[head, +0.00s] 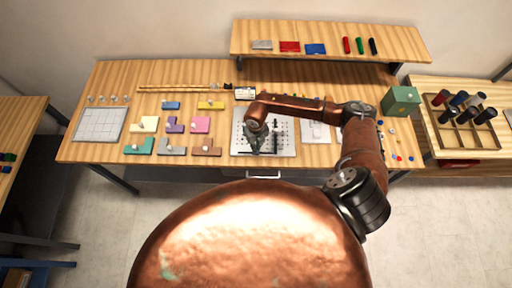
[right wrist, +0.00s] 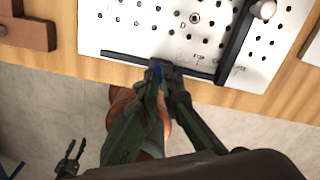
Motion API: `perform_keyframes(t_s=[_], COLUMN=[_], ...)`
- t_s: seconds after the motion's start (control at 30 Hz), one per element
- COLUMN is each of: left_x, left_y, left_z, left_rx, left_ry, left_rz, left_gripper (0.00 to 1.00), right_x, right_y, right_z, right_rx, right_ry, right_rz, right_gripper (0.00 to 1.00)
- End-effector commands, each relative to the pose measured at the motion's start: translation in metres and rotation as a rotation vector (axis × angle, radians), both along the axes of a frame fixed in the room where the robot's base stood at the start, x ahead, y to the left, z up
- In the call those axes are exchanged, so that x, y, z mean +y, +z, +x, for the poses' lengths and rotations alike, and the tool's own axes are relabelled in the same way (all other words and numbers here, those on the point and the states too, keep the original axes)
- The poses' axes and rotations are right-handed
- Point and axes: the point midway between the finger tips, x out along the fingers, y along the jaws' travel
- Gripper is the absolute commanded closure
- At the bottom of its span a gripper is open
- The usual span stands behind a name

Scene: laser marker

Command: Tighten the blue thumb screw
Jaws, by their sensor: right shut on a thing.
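The white laser marker plate (head: 284,136) with rows of dark holes lies near the table's front edge. It also shows in the right wrist view (right wrist: 126,39), with a black bar (right wrist: 128,58) along its near edge and another black bar (right wrist: 240,38) crossing at the right. My right gripper (head: 255,148) is over the plate's left part. In the right wrist view, its fingertips (right wrist: 163,70) are shut on the blue thumb screw (right wrist: 157,71) beside the front bar. The fingers hide most of the screw. A small dark two-pronged end, possibly my left gripper, is low at the left there.
Coloured knobbed blocks (head: 201,125) lie left of the plate. A shelf (head: 330,40) stands behind. A green box (head: 400,101) stands on the right and a wooden compartment tray (head: 463,139) beyond it. A pale knob (right wrist: 265,9) tops the right bar.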

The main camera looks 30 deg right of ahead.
Motion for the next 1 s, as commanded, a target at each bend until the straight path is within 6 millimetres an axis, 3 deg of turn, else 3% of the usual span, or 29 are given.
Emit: perform_keyframes(t_s=[1.0], left_x=[-0.0001], left_y=[-0.0025], left_z=[-0.0002], left_rx=[0.000], left_ry=[0.000], left_rz=[0.000], left_gripper=[0.60], right_x=[0.0001], right_y=[0.0011], right_z=[0.0006], right_rx=[-0.001], right_ry=[-0.897], right_rz=[0.001], right_gripper=[1.00])
